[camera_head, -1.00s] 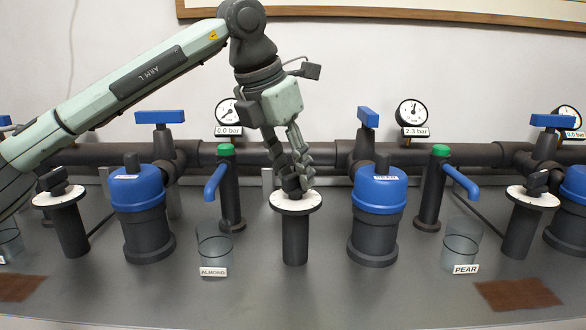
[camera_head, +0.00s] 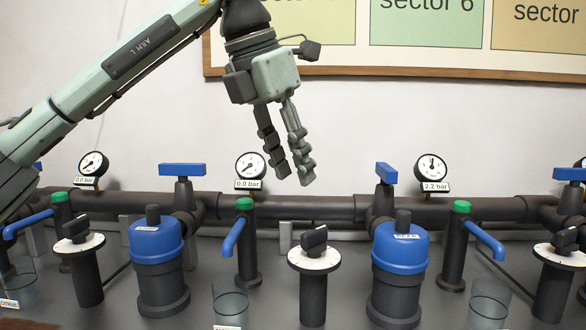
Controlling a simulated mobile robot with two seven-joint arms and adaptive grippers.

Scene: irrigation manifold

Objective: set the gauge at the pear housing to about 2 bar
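My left gripper (camera_head: 293,176) hangs above the middle knob, its two fingers pointing down with a narrow gap between them and nothing in it. Below it stands a black knob (camera_head: 314,238) on a round white dial (camera_head: 314,259) with a black post. To its right is a blue-topped filter housing (camera_head: 401,245) whose small label I cannot read. The gauge (camera_head: 432,167) above right of this housing has a tag showing 2.2 bar (camera_head: 436,187). A clear cup (camera_head: 490,303) stands at the lower right; its label is out of view. My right gripper is not in view.
Another gauge (camera_head: 250,166) reads 0.0 bar, as does one at the left (camera_head: 94,164). Blue valve handles (camera_head: 183,170), green-capped taps (camera_head: 244,204) and a dark horizontal pipe (camera_head: 280,208) line the back. Another dial knob (camera_head: 76,229) stands left. The wall above is clear below the sector board (camera_head: 400,72).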

